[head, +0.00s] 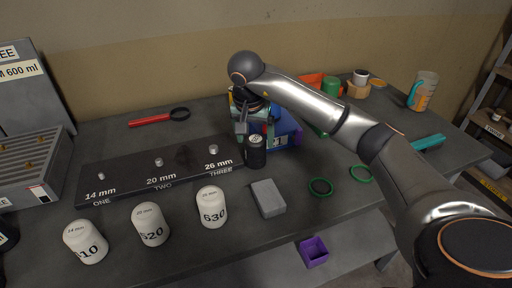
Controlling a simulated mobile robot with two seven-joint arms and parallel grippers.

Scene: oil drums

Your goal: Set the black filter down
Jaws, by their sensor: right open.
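The black filter (256,153) stands upright at the right end of the dark stand (125,178), close to the stud marked 26 mm, THREE. I cannot tell if it rests on the stand's end or on the table beside it. My right gripper (255,131) is open just above the filter, with a finger on either side of its top; contact cannot be made out. White filters marked 510 (86,243), 520 (150,224) and 530 (211,208) stand in front of the stand. My left gripper is out of view.
A blue bin (287,131) is behind the right gripper. A grey block (268,198) and green rings (321,187) lie to the right. A red-handled strap wrench (160,117) lies behind the stand. A purple cup (313,252) sits lower, past the front edge.

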